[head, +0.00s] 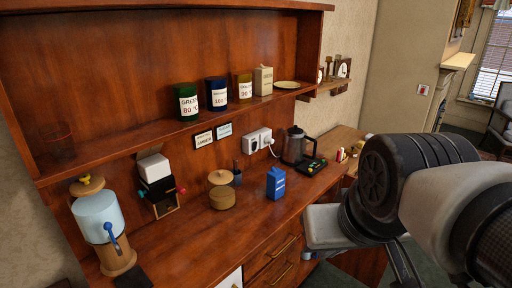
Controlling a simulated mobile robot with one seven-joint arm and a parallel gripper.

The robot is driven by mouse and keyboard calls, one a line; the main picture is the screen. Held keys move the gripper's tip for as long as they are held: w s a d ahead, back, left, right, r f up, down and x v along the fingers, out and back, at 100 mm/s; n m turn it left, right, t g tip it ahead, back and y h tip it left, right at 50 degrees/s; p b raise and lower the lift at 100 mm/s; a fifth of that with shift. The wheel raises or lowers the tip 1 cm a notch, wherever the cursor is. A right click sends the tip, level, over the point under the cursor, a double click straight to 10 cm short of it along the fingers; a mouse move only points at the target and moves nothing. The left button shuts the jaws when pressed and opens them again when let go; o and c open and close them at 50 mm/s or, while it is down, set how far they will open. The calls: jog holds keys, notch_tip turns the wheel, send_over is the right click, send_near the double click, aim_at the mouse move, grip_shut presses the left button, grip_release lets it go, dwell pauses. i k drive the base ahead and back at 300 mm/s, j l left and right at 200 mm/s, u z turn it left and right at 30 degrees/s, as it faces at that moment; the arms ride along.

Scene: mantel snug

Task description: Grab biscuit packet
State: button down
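No packet in the head view has a label I can read as biscuits. A cream upright packet (263,81) stands on the wooden shelf, right of the labelled tins. A blue carton with a slanted top (276,183) stands on the counter below; its white print is too small to read. My arm fills the right side of the view, apart from both. My gripper is not clearly seen; the arm's thick joints hide that area.
A kettle (295,146) stands behind the blue carton, beside a dark tray (312,167). A round wooden pot (222,191), a black-and-white grinder (157,185) and a water dispenser (101,224) stand further left. The shelf (130,143) overhangs the counter. Bare counter (200,245) lies in front.

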aim_at(276, 178)
jog(key=i+l+u, duration=0.1)
jog(key=u, duration=0.6)
jog(key=i+l+u, duration=0.2)
jog(key=l+u, duration=0.2)
jog(key=l, duration=0.25)
jog(key=i+l+u, duration=0.2)
jog(key=l, duration=0.2)
jog(key=i+l, duration=0.1)
jog(key=l, duration=0.3)
jog(key=i+l, duration=0.1)
jog(key=l, duration=0.35)
jog(key=i+l+u, duration=0.1)
jog(key=l, duration=0.75)
jog(key=i+u, duration=0.05)
jog(key=i, duration=0.05)
